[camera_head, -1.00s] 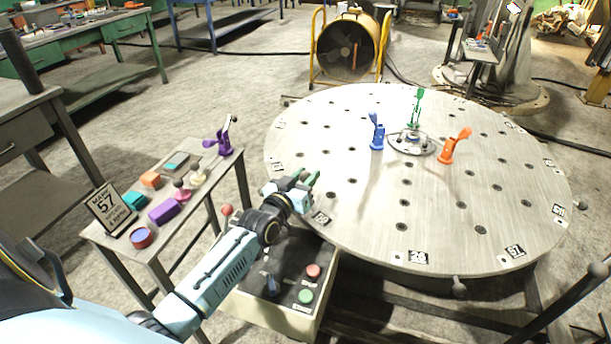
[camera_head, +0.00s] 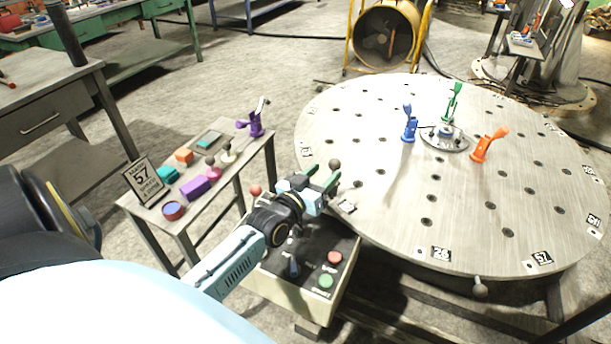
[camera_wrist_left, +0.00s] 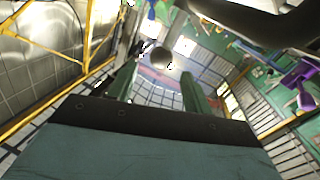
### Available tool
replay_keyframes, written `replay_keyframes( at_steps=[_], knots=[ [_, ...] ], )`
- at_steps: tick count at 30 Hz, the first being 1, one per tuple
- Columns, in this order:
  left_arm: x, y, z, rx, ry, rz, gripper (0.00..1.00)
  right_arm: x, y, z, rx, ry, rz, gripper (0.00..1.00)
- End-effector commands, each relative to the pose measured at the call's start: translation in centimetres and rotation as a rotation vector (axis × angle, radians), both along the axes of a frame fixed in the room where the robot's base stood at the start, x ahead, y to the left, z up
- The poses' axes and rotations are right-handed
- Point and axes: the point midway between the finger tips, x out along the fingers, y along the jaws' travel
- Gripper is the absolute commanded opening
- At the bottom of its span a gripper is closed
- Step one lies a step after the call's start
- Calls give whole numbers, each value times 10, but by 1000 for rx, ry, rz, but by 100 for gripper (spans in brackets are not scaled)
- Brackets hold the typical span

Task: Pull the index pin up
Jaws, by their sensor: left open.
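A dark ball-topped knob (camera_head: 335,163), which looks like the index pin, shows at the near left edge of the round table (camera_head: 400,235). My left gripper (camera_head: 322,177) is close to it, with its two green fingers apart and nothing held. In the left wrist view the ball knob (camera_wrist_left: 162,57) appears just beyond and between the open fingertips (camera_wrist_left: 158,75). I cannot tell whether a finger touches it. The pin's shaft below the ball is hidden by the gripper. My right gripper is in neither view.
A control box (camera_head: 300,270) with red and green buttons sits below my left arm. A side table (camera_head: 150,219) with coloured blocks and a sign stands at left. Blue (camera_head: 409,128), green (camera_head: 453,102) and orange (camera_head: 482,150) clamp-like pieces stand on the round table. A red ball (camera_head: 255,190) is left of my gripper.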

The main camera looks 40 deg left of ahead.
Motion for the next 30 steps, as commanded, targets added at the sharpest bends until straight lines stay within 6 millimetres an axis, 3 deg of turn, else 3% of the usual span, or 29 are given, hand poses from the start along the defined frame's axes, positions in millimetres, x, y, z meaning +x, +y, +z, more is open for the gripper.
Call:
replay_keyframes(
  at_steps=[6,12,30],
  knots=[
    [-45,-2,0,1,1,0,50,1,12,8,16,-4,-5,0],
    [-69,-3,1,0,-1,0,50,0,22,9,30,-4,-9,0],
    [-76,-3,1,0,-3,1,50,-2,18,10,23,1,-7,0]
  ],
)
